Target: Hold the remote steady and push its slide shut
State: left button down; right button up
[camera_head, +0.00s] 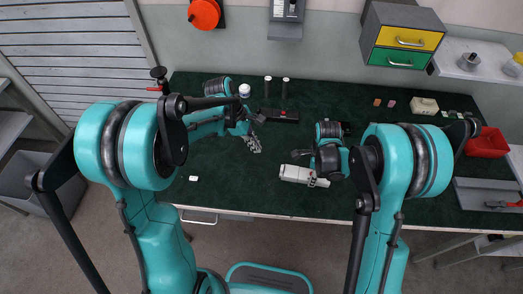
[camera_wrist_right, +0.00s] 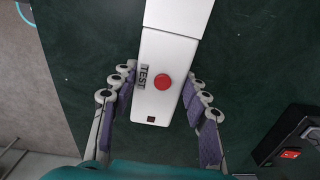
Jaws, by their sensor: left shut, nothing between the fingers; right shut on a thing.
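The white remote (camera_head: 296,174) lies on the dark green bench top near its front edge in the head view. In the right wrist view the remote (camera_wrist_right: 158,85) shows a red round button, a TEST label and a small dark window at its near end. A seam crosses it where a wider white section (camera_wrist_right: 178,14) begins; that section runs out of the picture. My right gripper (camera_head: 318,179) is shut on the remote, its purple-padded fingers (camera_wrist_right: 158,108) on either side. My left gripper (camera_head: 254,144) is shut and empty, behind and left of the remote, apart from it.
A black box (camera_head: 278,115) with a red part lies behind the remote. Two dark posts and a white jar (camera_head: 244,90) stand near it. A small white piece (camera_head: 194,178) lies front left. A red bin (camera_head: 487,143) is far right. The bench between my left gripper and the remote is clear.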

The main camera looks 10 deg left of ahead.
jog(key=o, duration=1.3)
pick_arm(q)
jog(key=shift+a+r, duration=0.1)
jog(key=shift+r, duration=0.1)
